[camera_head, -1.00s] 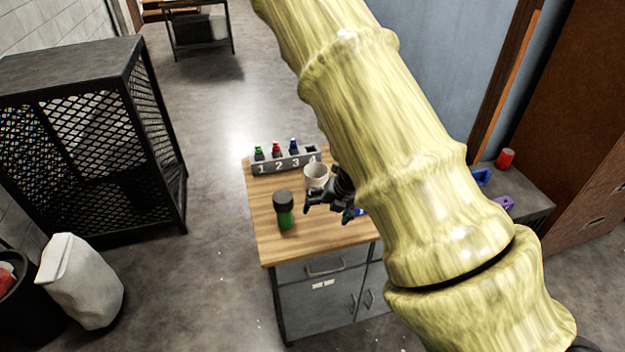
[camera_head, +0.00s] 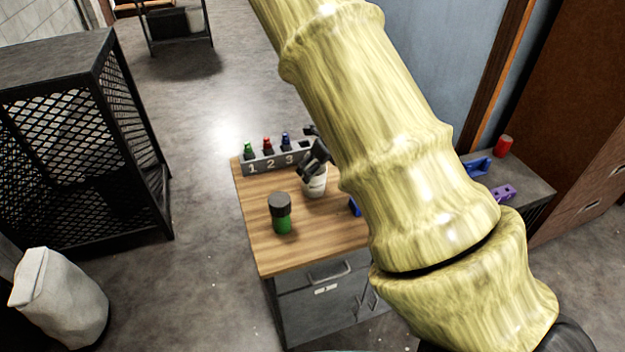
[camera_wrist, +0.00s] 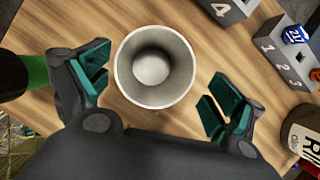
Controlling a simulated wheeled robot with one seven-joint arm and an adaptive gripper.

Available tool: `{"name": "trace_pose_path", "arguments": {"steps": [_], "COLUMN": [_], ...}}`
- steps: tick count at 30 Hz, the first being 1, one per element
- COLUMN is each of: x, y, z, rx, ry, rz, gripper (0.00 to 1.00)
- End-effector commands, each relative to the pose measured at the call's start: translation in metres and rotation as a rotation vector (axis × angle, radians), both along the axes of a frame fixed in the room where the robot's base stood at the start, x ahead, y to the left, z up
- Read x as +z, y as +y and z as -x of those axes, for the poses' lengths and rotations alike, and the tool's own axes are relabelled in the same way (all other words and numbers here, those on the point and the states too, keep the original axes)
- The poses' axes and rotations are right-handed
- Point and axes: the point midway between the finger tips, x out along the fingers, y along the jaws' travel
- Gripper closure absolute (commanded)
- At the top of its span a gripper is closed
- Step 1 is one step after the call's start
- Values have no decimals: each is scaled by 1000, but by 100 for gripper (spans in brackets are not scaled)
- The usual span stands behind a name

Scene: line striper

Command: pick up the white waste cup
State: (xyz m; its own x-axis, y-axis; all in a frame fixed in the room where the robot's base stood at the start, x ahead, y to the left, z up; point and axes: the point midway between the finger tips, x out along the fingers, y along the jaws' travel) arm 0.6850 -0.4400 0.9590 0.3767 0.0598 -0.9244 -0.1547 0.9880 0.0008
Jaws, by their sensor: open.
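The white waste cup (camera_head: 315,185) stands upright on the wooden worktop, just in front of the numbered rack. In the wrist view the cup (camera_wrist: 154,68) is seen from above, empty, with its round mouth between and slightly beyond the two fingertips. My gripper (camera_wrist: 155,95) is open, with one finger to the left of the cup and one to the right, a gap showing on each side. In the head view my gripper (camera_head: 313,160) is above the cup and covers part of its rim; my arm hides what lies to the right.
The numbered rack (camera_head: 262,164) with several small bottles stands behind the cup. A brown labelled bottle (camera_wrist: 302,132) is at the right in the wrist view. A blue item (camera_head: 354,207) lies partly behind my arm.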

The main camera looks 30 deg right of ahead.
Motion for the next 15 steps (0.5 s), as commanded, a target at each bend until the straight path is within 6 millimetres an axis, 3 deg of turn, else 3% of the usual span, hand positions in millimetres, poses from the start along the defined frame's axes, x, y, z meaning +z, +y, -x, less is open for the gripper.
{"name": "trace_pose_path", "arguments": {"steps": [8, 15], "x": [-9, -31], "y": [3, 10], "z": [-7, -21], "rx": [0, 2], "ry": [0, 1], "rz": [-1, -1], "gripper": [6, 6]}}
